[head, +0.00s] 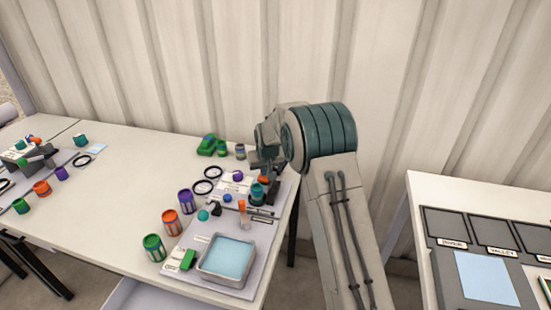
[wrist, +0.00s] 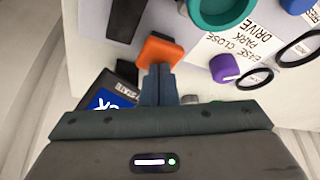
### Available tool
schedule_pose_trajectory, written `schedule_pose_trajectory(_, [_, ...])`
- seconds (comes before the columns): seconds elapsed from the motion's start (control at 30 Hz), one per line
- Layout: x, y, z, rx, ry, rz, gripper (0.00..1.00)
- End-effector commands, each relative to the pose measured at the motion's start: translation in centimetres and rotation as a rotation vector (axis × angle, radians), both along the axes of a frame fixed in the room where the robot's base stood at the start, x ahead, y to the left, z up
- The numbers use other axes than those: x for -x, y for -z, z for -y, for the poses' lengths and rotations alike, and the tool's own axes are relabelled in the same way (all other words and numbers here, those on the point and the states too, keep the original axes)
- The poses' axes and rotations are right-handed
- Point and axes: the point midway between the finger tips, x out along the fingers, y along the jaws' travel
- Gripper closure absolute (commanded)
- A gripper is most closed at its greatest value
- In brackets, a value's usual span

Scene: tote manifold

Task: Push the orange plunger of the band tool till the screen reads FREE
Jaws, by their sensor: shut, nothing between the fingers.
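The orange plunger (wrist: 160,50) is a squarish block in the wrist view, straight ahead of my gripper (wrist: 158,72). My gripper is shut and empty, its fingertips at the plunger's near edge. I cannot tell whether they touch it. The screen (wrist: 105,103) lies to the left of the fingers, tilted and blue with white letters. My gripper's body hides part of it, so its word cannot be read in full. In the head view my gripper (head: 264,166) is low over the back right of the table, with an orange part (head: 263,180) just below it.
A teal ring-shaped part (wrist: 222,8), a purple knob (wrist: 225,67) and a black ring (wrist: 255,78) lie near the plunger. In the head view, a blue-filled tray (head: 256,262) and several coloured cans stand in front. The corrugated wall is close behind.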

Motion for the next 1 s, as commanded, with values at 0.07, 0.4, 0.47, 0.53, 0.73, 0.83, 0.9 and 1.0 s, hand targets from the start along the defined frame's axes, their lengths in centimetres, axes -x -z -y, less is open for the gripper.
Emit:
schedule_pose_trajectory(0.07, [0.1,0.4,0.0,0.001,0.0,-0.003,1.0])
schedule_pose_trajectory(0.4, [0.1,0.0,0.0,0.001,0.0,-0.003,1.0])
schedule_pose_trajectory(0.47, [0.1,-0.5,0.0,0.0,0.0,-0.002,1.0])
schedule_pose_trajectory(0.53, [0.1,-1.1,0.0,0.0,0.0,-0.002,1.0])
schedule_pose_trajectory(0.73, [0.1,-3.0,0.0,0.0,0.0,-0.002,1.0])
schedule_pose_trajectory(0.83, [0.1,-3.3,0.0,0.0,0.0,-0.002,1.0])
schedule_pose_trajectory(0.9, [0.1,-3.3,0.0,0.0,0.0,-0.002,1.0])
schedule_pose_trajectory(1.0, [0.0,-3.2,0.0,0.0,0.0,-0.002,1.0])
